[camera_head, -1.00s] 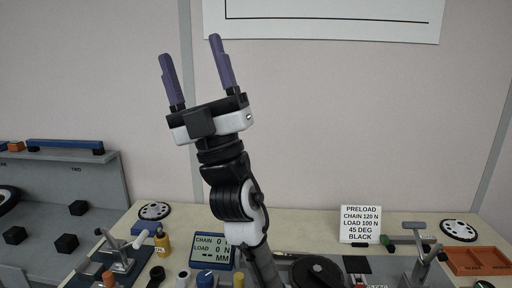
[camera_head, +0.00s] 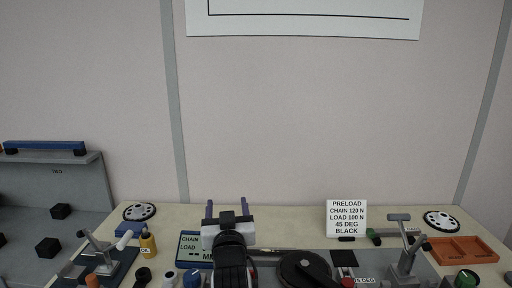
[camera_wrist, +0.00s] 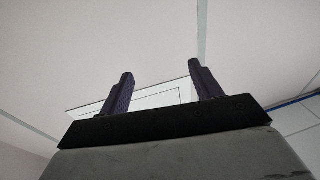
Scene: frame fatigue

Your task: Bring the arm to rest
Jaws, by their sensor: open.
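My gripper (camera_head: 228,208) is low in the head view, over the workbench, with its two purple fingers apart and pointing away from me. My arm runs down from it to the bottom edge. The fingers also show in the wrist view (camera_wrist: 162,88), spread with nothing between them, against the pale wall and a white framed sheet.
The bench (camera_head: 285,215) holds a preload sign (camera_head: 346,217), an orange tray (camera_head: 462,250), a dark round disc (camera_head: 304,268), an oil bottle (camera_head: 148,245), and clamp fixtures at left (camera_head: 103,252) and right (camera_head: 405,255). The space above the bench is clear.

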